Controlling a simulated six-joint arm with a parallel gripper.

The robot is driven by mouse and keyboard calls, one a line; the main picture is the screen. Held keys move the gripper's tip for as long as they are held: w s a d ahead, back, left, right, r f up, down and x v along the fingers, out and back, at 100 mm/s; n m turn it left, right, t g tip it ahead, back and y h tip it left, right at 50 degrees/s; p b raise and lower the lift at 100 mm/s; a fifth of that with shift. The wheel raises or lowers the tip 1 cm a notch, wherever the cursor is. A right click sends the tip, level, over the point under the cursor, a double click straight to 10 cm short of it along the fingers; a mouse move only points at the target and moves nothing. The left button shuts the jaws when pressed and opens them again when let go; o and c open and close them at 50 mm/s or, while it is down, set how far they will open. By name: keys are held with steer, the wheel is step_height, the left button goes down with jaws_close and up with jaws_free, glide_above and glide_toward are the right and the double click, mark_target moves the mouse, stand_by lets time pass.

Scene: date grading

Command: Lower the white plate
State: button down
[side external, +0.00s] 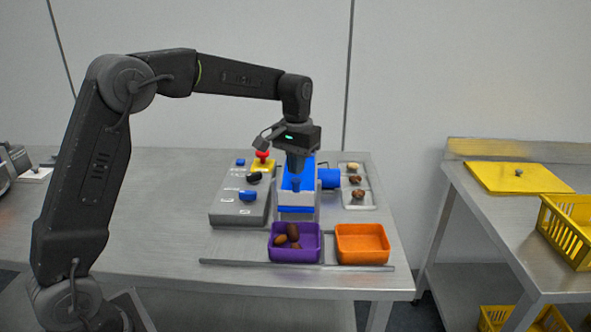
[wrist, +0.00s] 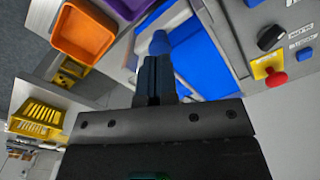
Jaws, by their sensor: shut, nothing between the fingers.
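My gripper (side external: 296,172) is shut and empty, pointing down over the blue-and-pale-grey machine (side external: 297,211). Its closed fingers also show in the wrist view (wrist: 153,62). A small blue knob (side external: 296,186) stands just below the fingertips; in the wrist view the blue knob (wrist: 160,43) appears just past them. I cannot tell if they touch. A blue panel (wrist: 204,65) lies beside the fingers, with pale edging around it. I cannot tell for certain which pale part is the white plate; my gripper hides part of the machine.
A grey control box (side external: 232,212) with a black knob (side external: 254,177), blue button (side external: 248,195) and red mushroom button (side external: 262,156) is at left. A pale sectioned tray (side external: 359,202) holds dates at right. A purple bin (side external: 294,256) holds dates; an orange bin (side external: 362,257) is empty.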

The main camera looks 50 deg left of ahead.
mark_target(295, 181)
steer(key=shift+r, duration=2.85)
steer(key=s+d+r+m+t, duration=0.1)
steer(key=s+d+r, duration=0.1)
steer(key=s, duration=0.5)
steer(key=s+d+r+t, duration=0.2)
steer(key=s, duration=0.4)
steer(key=s+d+f+m+t, duration=0.1)
steer(key=s+f, duration=0.2)
steer(key=s, duration=0.4)
steer(key=s+d+f+m+t, duration=0.1)
steer(key=s+f, duration=0.1)
steer(key=s, duration=0.6)
steer(key=shift+d+f+t, duration=0.3)
steer(key=shift+d+f, duration=0.05)
steer(key=shift+f, duration=0.05)
